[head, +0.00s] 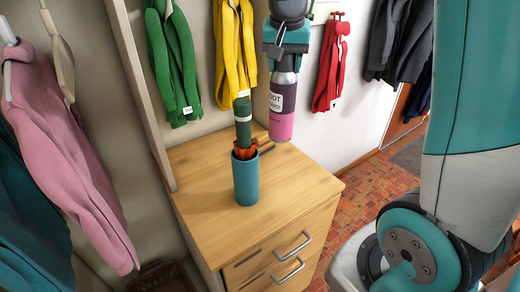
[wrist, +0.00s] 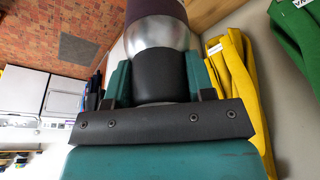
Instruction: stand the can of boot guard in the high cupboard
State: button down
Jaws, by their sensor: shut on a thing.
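The can of boot guard (head: 282,115) has a dark purple upper part, a white label with partly readable lettering and a pink lower part. It hangs upright below my gripper (head: 286,50), over or near the back right of the wooden drawer chest. The head view does not show clearly how far its base is above the top. In the wrist view my gripper (wrist: 157,88) is shut around the can's black cap. The can's silver shoulder and dark body (wrist: 155,18) show beyond the cap. The high cupboard is not in view.
The wooden drawer chest (head: 285,195) carries a teal holder (head: 246,180) with a green folded umbrella (head: 243,125) and something orange. Green (head: 172,60), yellow (head: 234,50) and red (head: 330,65) garments hang behind. A pink garment (head: 70,160) hangs left. Brick-patterned floor lies right.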

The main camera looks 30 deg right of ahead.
aim_at(281, 129)
notch_tip(281, 129, down, 18)
jog(key=p, duration=0.3)
jog(key=shift+f, duration=0.1)
jog(key=shift+c, duration=2.4)
grip_release()
